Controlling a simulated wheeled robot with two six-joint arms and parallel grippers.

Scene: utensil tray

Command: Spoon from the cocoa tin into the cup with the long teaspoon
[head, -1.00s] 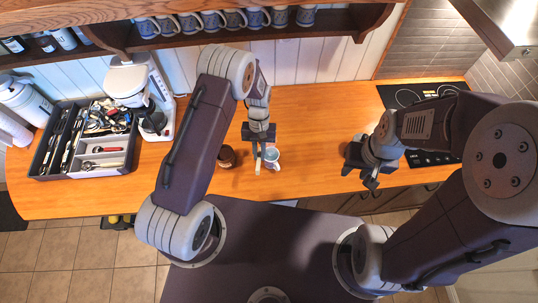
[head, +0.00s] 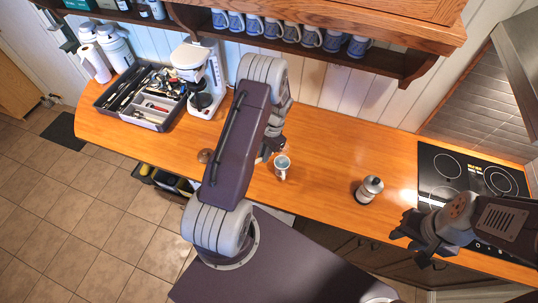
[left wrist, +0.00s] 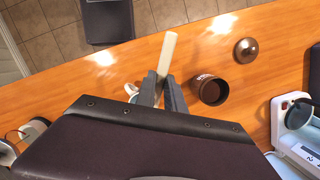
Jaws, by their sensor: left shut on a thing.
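The white and blue cup (head: 282,167) stands on the wooden counter beside my left gripper (head: 268,153), which my arm partly hides in the head view. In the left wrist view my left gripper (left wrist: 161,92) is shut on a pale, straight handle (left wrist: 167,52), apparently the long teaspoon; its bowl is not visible. The cup (left wrist: 131,90) shows partly behind the fingers there. The open brown cocoa tin (left wrist: 210,90) stands just right of the fingers, with its brown lid (left wrist: 246,50) apart on the counter. My right gripper (head: 411,243) is open and empty near the counter's front edge.
A silver pot (head: 369,190) stands left of my right gripper, near the hob (head: 455,170). A utensil tray (head: 105,105) and a white coffee machine (head: 200,75) stand at the left. Mugs (head: 270,29) line the shelf above. The counter between cup and silver pot is clear.

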